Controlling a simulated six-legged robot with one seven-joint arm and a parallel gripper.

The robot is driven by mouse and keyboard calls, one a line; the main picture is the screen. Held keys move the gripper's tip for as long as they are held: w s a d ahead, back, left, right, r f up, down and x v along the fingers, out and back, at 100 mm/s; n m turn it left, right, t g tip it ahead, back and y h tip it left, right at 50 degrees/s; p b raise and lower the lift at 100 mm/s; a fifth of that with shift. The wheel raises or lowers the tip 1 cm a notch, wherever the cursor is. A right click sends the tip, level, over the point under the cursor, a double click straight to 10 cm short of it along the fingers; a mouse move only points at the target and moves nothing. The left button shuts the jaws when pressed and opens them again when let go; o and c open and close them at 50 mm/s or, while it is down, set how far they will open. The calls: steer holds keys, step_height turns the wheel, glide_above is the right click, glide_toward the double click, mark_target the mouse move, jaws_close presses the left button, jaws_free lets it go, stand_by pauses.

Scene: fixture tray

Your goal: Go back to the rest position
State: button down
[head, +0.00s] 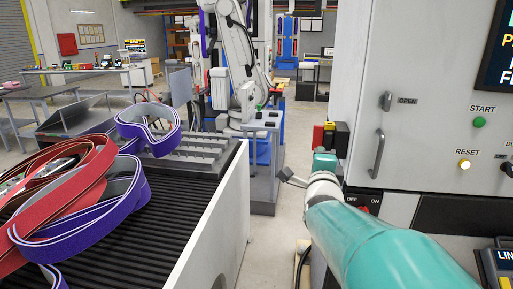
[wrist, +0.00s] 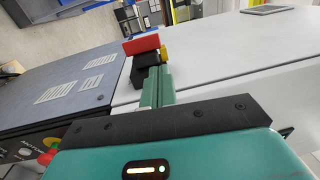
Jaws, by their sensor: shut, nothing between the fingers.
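My gripper (head: 325,156) is at the end of my teal arm, close to the left side of the machine cabinet in the head view. In the wrist view my gripper's green fingers (wrist: 159,76) are together with nothing between them. A small black block (wrist: 145,69), a red plate (wrist: 141,44) and a yellow part (wrist: 163,53) show at or just beyond the fingertips. I cannot tell whether they touch the fingers. The grey tray (head: 205,150) lies on the conveyor, well to the left of my gripper.
The black ribbed conveyor (head: 150,215) has a white side wall (head: 205,240). Red straps (head: 75,185) and a purple strap (head: 140,190) lie over it. The machine cabinet (head: 420,60) stands right, with a handle (head: 377,153). A white robot arm (head: 240,60) stands behind.

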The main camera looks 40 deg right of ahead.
steer(key=shift+a, duration=0.1)
steer(key=w+a+f+n+y, duration=0.2)
steer(key=a+n+y, duration=0.15)
steer(key=a, duration=0.25)
steer(key=w+a+f+n+y, duration=0.2)
steer(key=a+n+y, duration=0.1)
steer(key=a+n, duration=0.25)
steer(key=w+a+f+n+y, duration=0.2)
steer(key=a+f+n+y, duration=0.15)
steer(key=a, duration=0.35)
steer(key=s+a+f+n+g+y, duration=0.2)
steer(key=s+a+n, duration=0.4)
steer(key=a, duration=0.3)
steer(key=s+a+f+n+g+y, duration=0.2)
steer(key=s+a+f+n+g, duration=0.2)
steer(key=a+n, duration=0.5)
steer(key=shift+s+a+f+g, duration=0.3)
steer(key=shift+s+g, duration=0.2)
steer(key=shift+s, duration=0.45)
